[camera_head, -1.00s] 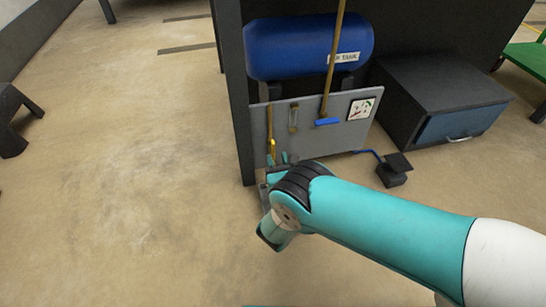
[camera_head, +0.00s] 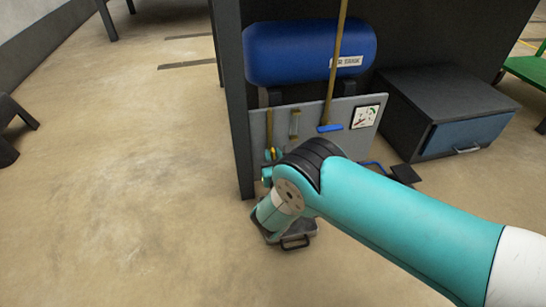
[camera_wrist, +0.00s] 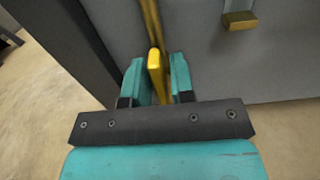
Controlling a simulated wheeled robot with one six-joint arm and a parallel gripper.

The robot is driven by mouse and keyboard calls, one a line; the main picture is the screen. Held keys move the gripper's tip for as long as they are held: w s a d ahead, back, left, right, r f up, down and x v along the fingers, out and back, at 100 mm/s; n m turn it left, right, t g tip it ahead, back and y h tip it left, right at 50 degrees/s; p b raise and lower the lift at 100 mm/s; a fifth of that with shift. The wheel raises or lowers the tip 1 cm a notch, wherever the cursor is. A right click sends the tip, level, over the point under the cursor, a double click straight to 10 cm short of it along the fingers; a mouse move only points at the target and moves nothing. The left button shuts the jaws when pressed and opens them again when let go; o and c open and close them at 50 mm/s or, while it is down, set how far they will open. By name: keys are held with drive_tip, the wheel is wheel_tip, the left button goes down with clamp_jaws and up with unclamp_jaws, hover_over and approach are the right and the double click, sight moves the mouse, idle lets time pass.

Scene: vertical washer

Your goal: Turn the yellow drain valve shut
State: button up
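The yellow drain valve lever (camera_head: 272,153) is at the lower left of the grey panel, at the bottom of a brass pipe (camera_head: 269,128). In the wrist view the yellow lever (camera_wrist: 155,72) stands upright in the picture, roughly in line with the pipe behind it. My gripper (camera_wrist: 157,78) has its two teal fingers on either side of the lever. They are apart, with a narrow gap showing low down beside the lever; whether either finger touches it cannot be told. In the head view my wrist hides most of the gripper.
The grey panel (camera_head: 313,121) carries a second brass fitting (camera_head: 294,123) and a gauge (camera_head: 365,117). A blue air tank (camera_head: 309,52) sits above it. A dark post (camera_head: 232,110) stands close on the left. A dark cabinet (camera_head: 447,100) is on the right.

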clamp_jaws()
drive_tip(key=m, duration=0.1)
drive_tip(key=m+p, duration=0.1)
drive_tip(key=m, duration=0.2)
drive_tip(key=shift+d+m, duration=0.25)
drive_tip(key=shift+m, duration=0.05)
drive_tip(key=shift+w+d+f+m+p, duration=0.15)
drive_tip(key=shift+m+p, duration=0.65)
drive_tip(key=shift+m, duration=1.45)
drive_tip(key=shift+s+d+f+m+p, duration=0.1)
drive_tip(key=shift+f+m+p, duration=0.45)
drive_tip(key=shift+m, duration=1.65)
drive_tip(key=shift+w+d+r+m+p, duration=0.1)
drive_tip(key=shift+m+p, duration=0.95)
drive_tip(key=shift+m, duration=1.2)
